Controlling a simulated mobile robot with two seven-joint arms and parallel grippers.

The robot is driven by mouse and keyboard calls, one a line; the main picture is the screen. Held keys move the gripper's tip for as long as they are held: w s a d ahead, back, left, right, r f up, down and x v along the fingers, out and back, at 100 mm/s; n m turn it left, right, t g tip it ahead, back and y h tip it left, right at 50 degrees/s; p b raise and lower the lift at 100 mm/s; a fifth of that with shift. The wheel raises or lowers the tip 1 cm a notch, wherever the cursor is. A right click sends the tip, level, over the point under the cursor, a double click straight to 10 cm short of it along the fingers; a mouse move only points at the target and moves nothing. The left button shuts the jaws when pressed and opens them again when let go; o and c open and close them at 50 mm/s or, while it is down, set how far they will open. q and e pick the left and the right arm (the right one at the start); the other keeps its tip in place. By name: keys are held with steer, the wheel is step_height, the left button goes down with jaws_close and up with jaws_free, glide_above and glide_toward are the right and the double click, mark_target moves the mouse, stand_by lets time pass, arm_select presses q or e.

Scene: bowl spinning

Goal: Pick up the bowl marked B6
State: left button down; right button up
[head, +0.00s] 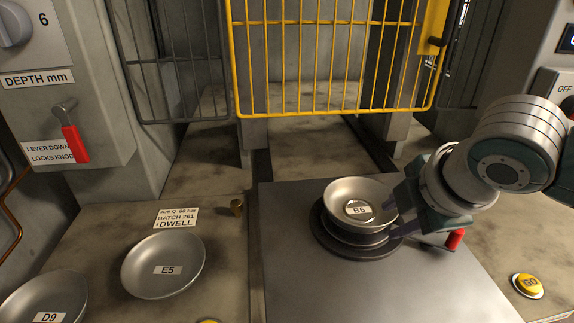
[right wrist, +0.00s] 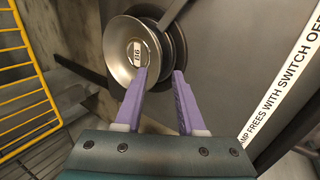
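The bowl marked B6 (head: 337,188) is a shiny metal bowl. It sits upright on a dark round disc (head: 325,243) on the grey plate. My right gripper (head: 392,212) is at the bowl's right side with its purple fingers pointing at the rim. In the right wrist view the fingers of the gripper (right wrist: 159,73) are apart, one overlapping the bowl's (right wrist: 118,62) inside and the other beyond its rim over the dark disc. Whether either finger touches the bowl cannot be told. My left gripper is not in view.
Bowl E5 (head: 150,251) and bowl D9 (head: 28,293) lie at the left. A yellow wire guard (head: 330,108) hangs behind. A red-tipped lever (head: 455,239) is under my right gripper, and a yellow GO button (head: 527,285) is at the right. The front of the grey plate (head: 400,295) is clear.

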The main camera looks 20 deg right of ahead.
steer(key=shift+b+x, duration=0.5)
steer(key=shift+x, duration=2.45)
steer(key=shift+w, duration=0.1)
jaws_close()
steer(key=shift+d, duration=0.1)
